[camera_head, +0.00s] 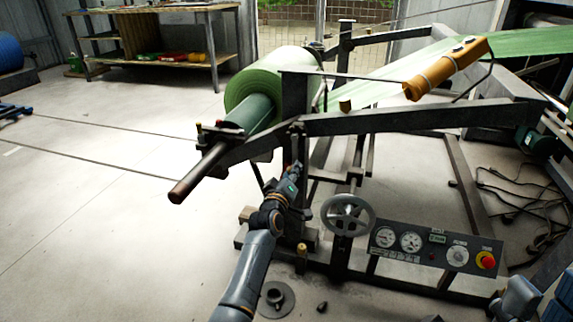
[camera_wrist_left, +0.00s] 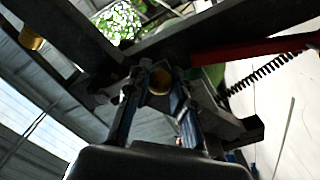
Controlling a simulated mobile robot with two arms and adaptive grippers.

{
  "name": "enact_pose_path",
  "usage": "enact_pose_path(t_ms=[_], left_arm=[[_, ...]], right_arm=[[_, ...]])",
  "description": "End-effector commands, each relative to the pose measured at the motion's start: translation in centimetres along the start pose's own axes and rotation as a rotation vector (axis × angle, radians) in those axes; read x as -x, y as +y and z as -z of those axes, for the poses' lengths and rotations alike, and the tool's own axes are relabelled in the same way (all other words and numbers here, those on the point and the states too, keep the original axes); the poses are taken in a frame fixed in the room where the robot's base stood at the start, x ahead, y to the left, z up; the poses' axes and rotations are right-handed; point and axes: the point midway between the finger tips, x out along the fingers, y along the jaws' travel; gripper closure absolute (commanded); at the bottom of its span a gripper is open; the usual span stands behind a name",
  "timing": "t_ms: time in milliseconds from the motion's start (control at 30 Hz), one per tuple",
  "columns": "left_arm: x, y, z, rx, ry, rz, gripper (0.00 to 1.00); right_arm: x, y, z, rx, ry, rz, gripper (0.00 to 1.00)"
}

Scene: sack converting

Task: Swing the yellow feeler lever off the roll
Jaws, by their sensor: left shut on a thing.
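The green roll (camera_head: 268,82) sits on a dark shaft in the machine frame. My left gripper (camera_head: 293,170) is below the frame's side beam, in front of the roll's near side. My right gripper is out of view; only part of my right arm shows at the lower right.
A handwheel (camera_head: 348,215) and a control panel (camera_head: 435,248) with a red button stand right of my left arm. The roll's shaft end (camera_head: 190,186) sticks out left. An orange-yellow bar (camera_head: 445,68) lies across the green web. Cables lie at the right; the left floor is mostly clear.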

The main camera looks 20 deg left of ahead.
Motion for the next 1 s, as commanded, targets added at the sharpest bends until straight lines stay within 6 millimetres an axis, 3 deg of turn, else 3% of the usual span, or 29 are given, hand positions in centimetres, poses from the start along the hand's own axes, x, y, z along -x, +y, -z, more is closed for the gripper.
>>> enact_pose_path(t_ms=[300, 800, 833, 900, 1000], left_arm=[[0.01, 0.57, -0.51, 0.118, -0.002, 0.001, 1.0], [0.01, 0.67, -0.64, 0.137, -0.002, 0.0, 1.0], [0.01, 0.67, -0.64, 0.136, -0.002, 0.0, 0.71], [0.01, 0.68, -0.63, 0.136, -0.002, -0.001, 0.57], [0.0, 0.67, -0.59, 0.135, -0.001, -0.001, 0.53]], right_arm=[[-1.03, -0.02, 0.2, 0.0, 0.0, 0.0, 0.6], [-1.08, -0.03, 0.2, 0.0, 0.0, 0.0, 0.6], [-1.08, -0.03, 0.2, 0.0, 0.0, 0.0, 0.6], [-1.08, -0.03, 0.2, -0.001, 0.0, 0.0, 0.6], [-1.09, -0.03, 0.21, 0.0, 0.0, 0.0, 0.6]])
